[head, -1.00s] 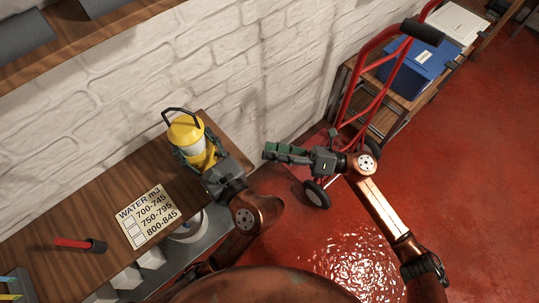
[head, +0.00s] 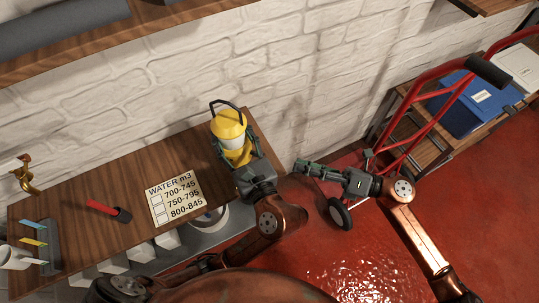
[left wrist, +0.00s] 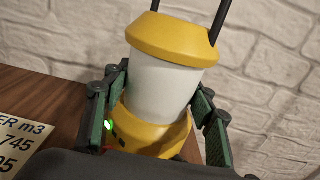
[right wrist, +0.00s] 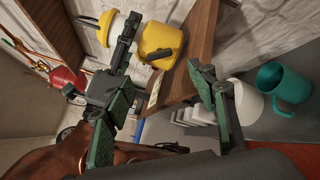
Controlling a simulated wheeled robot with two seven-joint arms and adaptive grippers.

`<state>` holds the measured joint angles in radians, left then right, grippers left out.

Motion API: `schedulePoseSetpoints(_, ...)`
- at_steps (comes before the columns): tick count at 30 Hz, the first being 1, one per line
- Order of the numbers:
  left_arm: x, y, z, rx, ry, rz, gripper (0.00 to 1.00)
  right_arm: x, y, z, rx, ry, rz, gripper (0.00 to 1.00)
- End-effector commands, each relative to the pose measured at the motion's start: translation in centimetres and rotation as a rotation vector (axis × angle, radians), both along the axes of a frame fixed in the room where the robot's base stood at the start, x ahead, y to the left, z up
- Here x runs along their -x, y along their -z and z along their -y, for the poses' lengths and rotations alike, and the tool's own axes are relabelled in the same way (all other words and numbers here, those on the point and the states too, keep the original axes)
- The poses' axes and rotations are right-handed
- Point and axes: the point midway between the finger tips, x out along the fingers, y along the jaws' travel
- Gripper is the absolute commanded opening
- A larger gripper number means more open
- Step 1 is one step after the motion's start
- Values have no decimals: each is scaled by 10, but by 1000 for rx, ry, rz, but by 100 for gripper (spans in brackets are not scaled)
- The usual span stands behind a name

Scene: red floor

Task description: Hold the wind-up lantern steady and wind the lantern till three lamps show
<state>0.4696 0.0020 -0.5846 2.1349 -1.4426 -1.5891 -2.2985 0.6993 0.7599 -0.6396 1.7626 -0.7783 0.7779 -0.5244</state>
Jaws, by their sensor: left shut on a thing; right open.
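The yellow wind-up lantern (head: 229,125) with a pale globe and a dark bail handle stands upright at the right end of the wooden bench. My left gripper (head: 241,160) is shut around its lower body; the left wrist view shows the lantern (left wrist: 158,90) between both fingers. One green lamp (left wrist: 109,126) glows on the base; small dark spots beside it look unlit. In the right wrist view, a dark crank-like part (right wrist: 160,56) shows on the lantern's yellow base (right wrist: 162,40). My right gripper (head: 306,168) is open and empty, off to the right of the lantern.
On the bench (head: 115,210) lie a water sign (head: 177,198), a red-handled tool (head: 108,211) and a white mug (head: 15,257). A red hand truck (head: 440,115) stands right of my right gripper. A brick wall is behind. A teal mug (right wrist: 285,85) shows in the right wrist view.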

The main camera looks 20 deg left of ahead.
Motion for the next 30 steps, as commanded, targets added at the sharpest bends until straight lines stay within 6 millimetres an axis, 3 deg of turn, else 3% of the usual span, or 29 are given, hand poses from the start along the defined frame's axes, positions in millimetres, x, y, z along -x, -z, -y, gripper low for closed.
schedulePoseSetpoints(9,0,-2,0,-1,1,4,0,0,-1,-63,-3,-2,3,52)
schedulePoseSetpoints(15,0,-2,0,-1,0,4,0,1,-1,-92,-1,-2,2,52)
schedulePoseSetpoints(21,0,-2,0,-1,0,4,0,0,0,-103,0,0,2,52)
schedulePoseSetpoints(30,0,-2,0,-1,0,4,0,0,0,-104,0,0,3,50)
